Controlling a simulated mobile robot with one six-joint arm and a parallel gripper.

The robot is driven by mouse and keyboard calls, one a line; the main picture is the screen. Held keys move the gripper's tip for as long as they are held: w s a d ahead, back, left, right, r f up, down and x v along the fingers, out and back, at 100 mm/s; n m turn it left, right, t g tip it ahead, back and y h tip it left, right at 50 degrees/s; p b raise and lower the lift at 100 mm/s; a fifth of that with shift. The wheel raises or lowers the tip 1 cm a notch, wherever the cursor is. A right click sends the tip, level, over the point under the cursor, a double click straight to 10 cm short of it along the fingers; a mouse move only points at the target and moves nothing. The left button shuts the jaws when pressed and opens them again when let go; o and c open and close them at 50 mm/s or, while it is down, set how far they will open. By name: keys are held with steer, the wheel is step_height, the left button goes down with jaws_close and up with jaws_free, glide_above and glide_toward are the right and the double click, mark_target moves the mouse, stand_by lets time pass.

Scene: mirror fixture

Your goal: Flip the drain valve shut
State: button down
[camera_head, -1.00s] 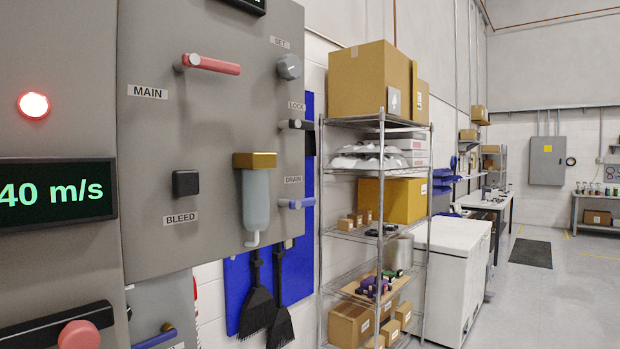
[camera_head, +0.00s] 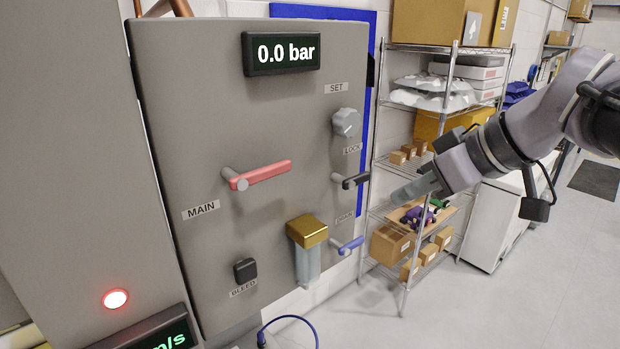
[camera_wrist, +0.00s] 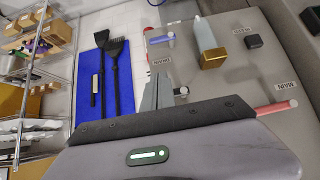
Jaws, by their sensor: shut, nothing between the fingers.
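The drain valve (camera_head: 350,245) is a small blue lever under the DRAIN label, low on the right side of the grey panel. Its handle points right, roughly level like the other levers. In the wrist view the blue lever (camera_wrist: 160,39) shows beyond the fingers, near the top. My gripper (camera_head: 416,189) is shut and empty, to the right of the panel, up and right of the blue lever and apart from it in the picture. The wrist view shows its closed fingers (camera_wrist: 157,93) pointing toward the panel's lower right part.
The red MAIN lever (camera_head: 260,175) and black BLEED button (camera_head: 246,270) are further left. The wire shelf (camera_head: 402,250) is behind my gripper.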

glide_above(352, 245)
steer(key=d, duration=0.3)
step_height(352, 245, down, 7)
steer(key=shift+w+a+f+p, duration=0.15)
steer(key=shift+f+p, duration=0.45)
steer(key=shift+f, duration=1.55)
